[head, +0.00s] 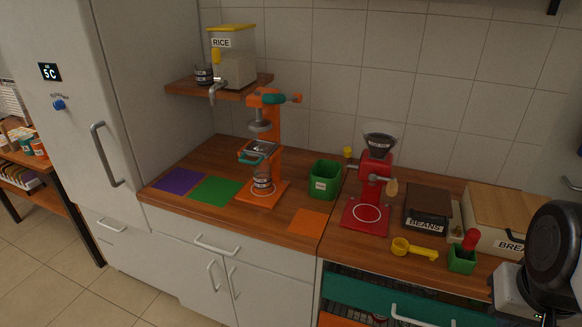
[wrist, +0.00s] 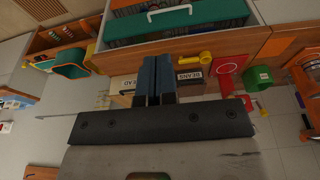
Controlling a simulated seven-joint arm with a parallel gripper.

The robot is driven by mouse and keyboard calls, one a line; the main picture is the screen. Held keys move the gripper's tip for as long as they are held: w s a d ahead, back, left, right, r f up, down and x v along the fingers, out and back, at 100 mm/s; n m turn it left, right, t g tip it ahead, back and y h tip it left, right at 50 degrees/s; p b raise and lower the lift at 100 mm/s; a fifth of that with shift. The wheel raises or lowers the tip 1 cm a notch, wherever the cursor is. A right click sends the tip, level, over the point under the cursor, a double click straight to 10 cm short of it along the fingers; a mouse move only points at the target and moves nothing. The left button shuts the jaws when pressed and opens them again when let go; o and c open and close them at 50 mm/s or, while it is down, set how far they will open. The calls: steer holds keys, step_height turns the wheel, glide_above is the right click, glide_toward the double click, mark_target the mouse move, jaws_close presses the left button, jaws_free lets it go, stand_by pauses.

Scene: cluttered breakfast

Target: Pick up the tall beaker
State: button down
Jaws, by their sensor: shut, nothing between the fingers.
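A small clear glass with a dark band (head: 262,181) stands on the base of the orange press (head: 275,140) on the wooden counter. Another small dark-banded glass (head: 204,75) stands on the wall shelf under the rice dispenser. I cannot tell which of them, if either, is the tall beaker. In the wrist view my gripper (wrist: 156,62) is shut, with its two dark fingers together and nothing between them. It points toward the bread box and beans area, apart from both glasses. In the head view only part of my arm shows at the lower right; the fingertips are not clear there.
A green bin (head: 325,180), red grinder (head: 373,180), beans box (head: 428,208), yellow scoop (head: 414,249) and bread box (head: 497,217) crowd the counter. Purple (head: 180,181), green (head: 215,190) and orange (head: 307,222) mats lie flat and bare. A teal drawer (head: 390,302) stands open below.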

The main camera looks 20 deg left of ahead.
stand_by(0.3)
steer(key=shift+c, duration=1.8)
jaws_free()
